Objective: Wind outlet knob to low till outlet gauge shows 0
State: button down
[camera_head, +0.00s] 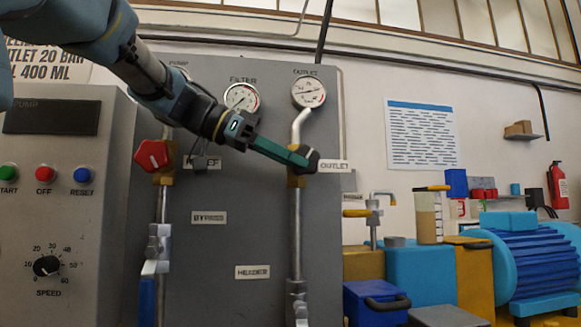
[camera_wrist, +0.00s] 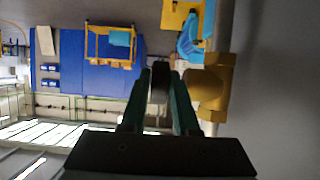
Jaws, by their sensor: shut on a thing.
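The outlet knob (camera_head: 308,159) is a dark round knob on the brass valve of the right-hand pipe, beside the OUTLET label (camera_head: 334,166). My gripper (camera_head: 299,157) reaches it from the left and is shut on it. In the wrist view the dark knob (camera_wrist: 160,82) stands edge-on between my two green fingers, next to the brass valve body (camera_wrist: 208,94). The outlet gauge (camera_head: 308,92) is a white round dial above the knob. Its needle is too small to read surely, but a dark needle shows across the dial.
The filter gauge (camera_head: 242,97) and a red knob (camera_head: 152,155) are on the same grey panel (camera_head: 225,250), left of the outlet pipe. A pump box with a speed dial (camera_head: 47,266) stands at left. A blue motor (camera_head: 530,262) and blue boxes stand at right.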

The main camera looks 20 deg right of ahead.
jog(key=c, duration=0.9)
grip_release()
jog(key=shift+c, duration=0.2)
notch_tip(320, 180, up, 10)
jog(key=shift+p, duration=1.05)
jog(key=shift+d, duration=0.1)
